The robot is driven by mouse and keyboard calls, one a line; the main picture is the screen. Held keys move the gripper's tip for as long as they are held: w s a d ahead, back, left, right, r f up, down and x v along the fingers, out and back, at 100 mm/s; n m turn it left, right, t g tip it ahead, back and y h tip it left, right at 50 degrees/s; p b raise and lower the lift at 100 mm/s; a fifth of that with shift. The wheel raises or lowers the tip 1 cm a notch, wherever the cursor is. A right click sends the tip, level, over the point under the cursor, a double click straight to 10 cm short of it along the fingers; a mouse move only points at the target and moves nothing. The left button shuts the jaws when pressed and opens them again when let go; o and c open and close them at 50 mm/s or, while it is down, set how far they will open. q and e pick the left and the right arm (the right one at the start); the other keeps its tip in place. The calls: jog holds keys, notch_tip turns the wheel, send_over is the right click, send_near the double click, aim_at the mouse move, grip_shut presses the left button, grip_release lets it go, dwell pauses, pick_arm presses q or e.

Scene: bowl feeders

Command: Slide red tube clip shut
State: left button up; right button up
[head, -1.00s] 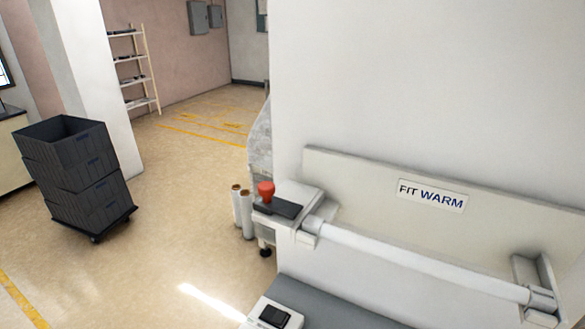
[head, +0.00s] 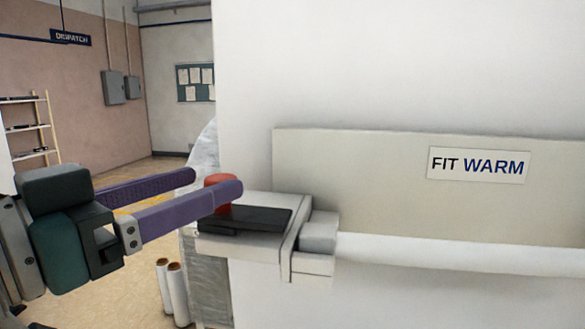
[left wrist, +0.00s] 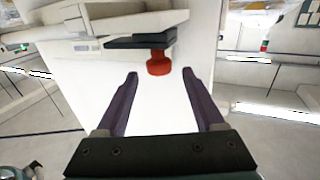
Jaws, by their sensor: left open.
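A red knob-like piece (head: 219,179) stands at the left end of a pale bracket, beside a flat black plate (head: 255,218); I take it for the red tube clip. My left gripper (head: 213,182) comes in from the left with its two purple fingers open. One fingertip crosses in front of the red piece and hides its middle. In the left wrist view the red piece (left wrist: 159,65) shows between the fingertips, with a gap on each side, so it is not gripped. Whether it slides or is shut cannot be told. My right gripper is not in view.
A pale rail panel (head: 370,170) with a FIT WARM sign (head: 478,165) and a white roller (head: 450,254) run to the right along a white wall. Two white rolls (head: 171,290) stand lower left. Open floor lies at left behind my arm.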

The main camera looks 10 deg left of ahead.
aim_at(232, 175)
pick_arm(q)
jog(key=p+x, duration=0.1)
jog(key=x, duration=0.5)
jog(key=shift+w+d, duration=0.2)
jog(key=shift+w, duration=0.1)
grip_shut()
dwell(1.1)
